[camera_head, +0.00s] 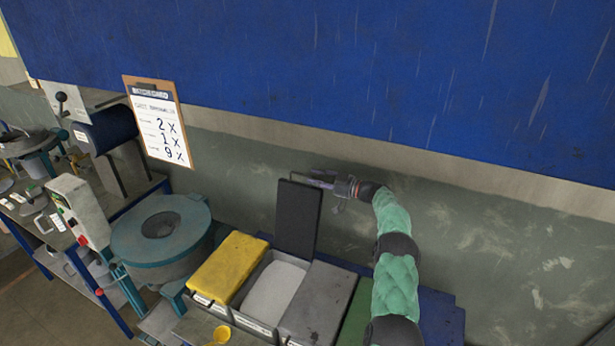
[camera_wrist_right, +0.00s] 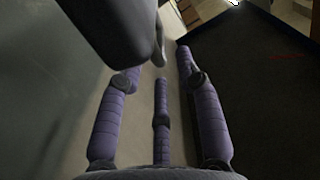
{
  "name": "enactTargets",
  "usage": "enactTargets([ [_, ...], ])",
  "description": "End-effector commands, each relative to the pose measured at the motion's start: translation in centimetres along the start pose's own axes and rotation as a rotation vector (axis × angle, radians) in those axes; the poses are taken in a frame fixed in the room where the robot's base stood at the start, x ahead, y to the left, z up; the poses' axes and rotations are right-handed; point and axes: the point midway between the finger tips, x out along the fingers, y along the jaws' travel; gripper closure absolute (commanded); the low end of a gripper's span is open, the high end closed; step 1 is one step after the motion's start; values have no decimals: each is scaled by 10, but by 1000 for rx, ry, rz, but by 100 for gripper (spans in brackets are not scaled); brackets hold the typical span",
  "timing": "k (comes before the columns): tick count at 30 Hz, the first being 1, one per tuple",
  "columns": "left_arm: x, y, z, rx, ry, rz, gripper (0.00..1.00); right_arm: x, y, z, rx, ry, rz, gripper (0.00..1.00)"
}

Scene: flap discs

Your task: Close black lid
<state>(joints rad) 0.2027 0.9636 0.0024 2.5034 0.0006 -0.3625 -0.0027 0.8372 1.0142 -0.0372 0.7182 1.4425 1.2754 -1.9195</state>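The black lid (camera_head: 298,218) stands upright, hinged up at the back of an open grey bin (camera_head: 243,300) that holds pale grey material. My right gripper (camera_head: 318,181) is at the lid's upper right edge, its purple fingers reaching left near the top of the lid. In the right wrist view the fingers (camera_wrist_right: 158,72) are spread apart with nothing between them. A large dark flat surface on the right of that view looks like the lid (camera_wrist_right: 265,95). I cannot tell whether the fingers touch it. My left gripper is out of view.
A yellow-lidded bin (camera_head: 228,268) stands left of the open bin, and a grey-lidded bin (camera_head: 318,302) right of it. A yellow scoop (camera_head: 220,335) lies in front. The wall (camera_head: 470,240) is close behind. A round teal machine (camera_head: 160,232) stands left.

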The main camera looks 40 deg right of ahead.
Motion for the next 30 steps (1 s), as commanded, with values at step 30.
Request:
enactTargets([
  [30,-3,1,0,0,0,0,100,37,0,0,1,0,1,100],
])
